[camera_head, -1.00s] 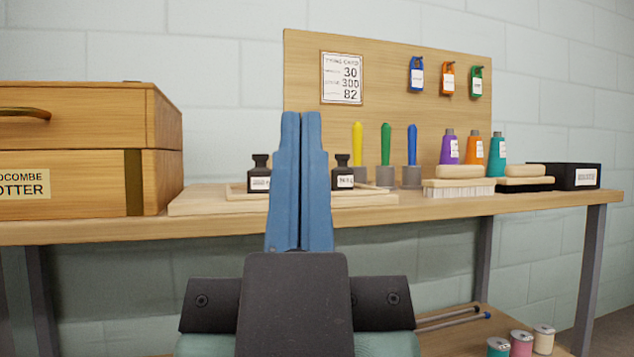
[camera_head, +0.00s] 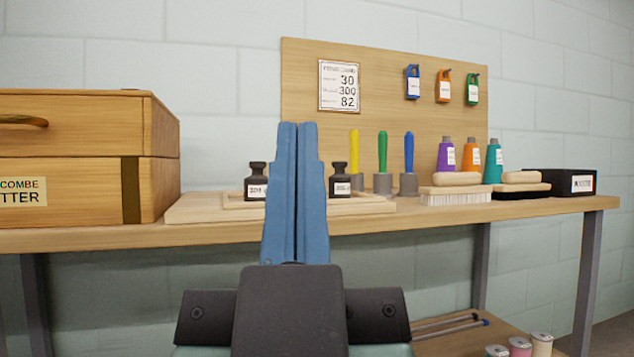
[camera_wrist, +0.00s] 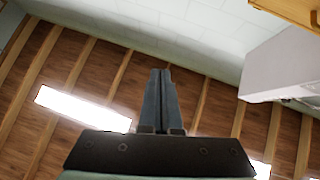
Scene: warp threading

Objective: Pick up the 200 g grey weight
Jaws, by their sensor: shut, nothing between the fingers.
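Two dark knobbed weights with white labels stand on a pale wooden tray (camera_head: 190,211) on the bench. The left weight (camera_head: 256,177) has a label that seems to start with 20, but it is too small to read surely. The right weight (camera_head: 340,175) has an unreadable label. My gripper (camera_head: 298,126) has blue fingers, points upward in front of the tray and is shut and empty. It hides the tray's middle and whatever is between the two weights. In the wrist view my gripper (camera_wrist: 159,72) also shows shut, with no weight in sight.
A wooden case (camera_head: 75,190) stands at the left of the bench (camera_head: 420,217). Screwdriver-like tools (camera_head: 382,160), cones of thread (camera_head: 468,157), brushes (camera_head: 456,196) and a black box (camera_head: 560,182) fill the right side. A pegboard (camera_head: 385,65) stands behind. Spools (camera_head: 520,347) sit on a lower shelf.

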